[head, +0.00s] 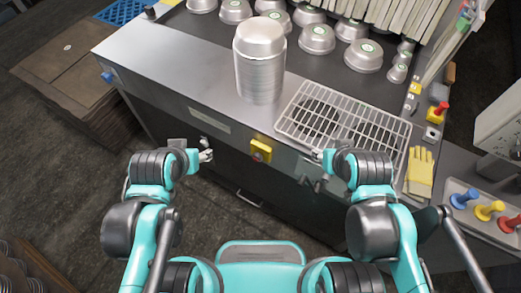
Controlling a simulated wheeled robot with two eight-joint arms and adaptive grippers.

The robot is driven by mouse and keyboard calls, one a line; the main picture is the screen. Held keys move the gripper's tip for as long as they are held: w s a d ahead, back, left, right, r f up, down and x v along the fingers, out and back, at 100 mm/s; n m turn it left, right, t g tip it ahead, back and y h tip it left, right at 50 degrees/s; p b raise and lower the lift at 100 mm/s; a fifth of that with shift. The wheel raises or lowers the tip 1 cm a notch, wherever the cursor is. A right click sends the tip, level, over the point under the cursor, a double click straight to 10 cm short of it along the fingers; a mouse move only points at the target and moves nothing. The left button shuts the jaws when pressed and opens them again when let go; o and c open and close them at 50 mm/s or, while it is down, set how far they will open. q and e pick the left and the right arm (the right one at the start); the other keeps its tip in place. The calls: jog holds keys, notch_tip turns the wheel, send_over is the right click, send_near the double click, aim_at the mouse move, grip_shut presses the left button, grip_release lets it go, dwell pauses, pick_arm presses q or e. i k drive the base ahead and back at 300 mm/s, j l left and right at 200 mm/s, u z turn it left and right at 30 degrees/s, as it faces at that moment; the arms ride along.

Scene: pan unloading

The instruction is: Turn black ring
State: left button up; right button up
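I cannot make out the black ring for certain at this size. A yellow control box (260,150) with a red button is on the front face of the steel counter (170,73). My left gripper (207,153) is in front of the counter, left of the yellow box. My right gripper (318,156) is right of that box, near the front edge of the wire rack. Both look empty; their finger gaps are too small to judge.
A tall stack of pans (259,75) and a wire rack (325,118) stand on the counter, with several pans behind. Yellow gloves (420,172) lie at the right, near blue, yellow and red knobs (489,210). The counter's left part is clear.

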aim_at(258, 156)
jog(key=k+u, duration=0.35)
jog(key=k, duration=0.15)
jog(key=k+u, duration=0.4)
jog(key=k+j, duration=0.05)
jog(key=k, duration=0.05)
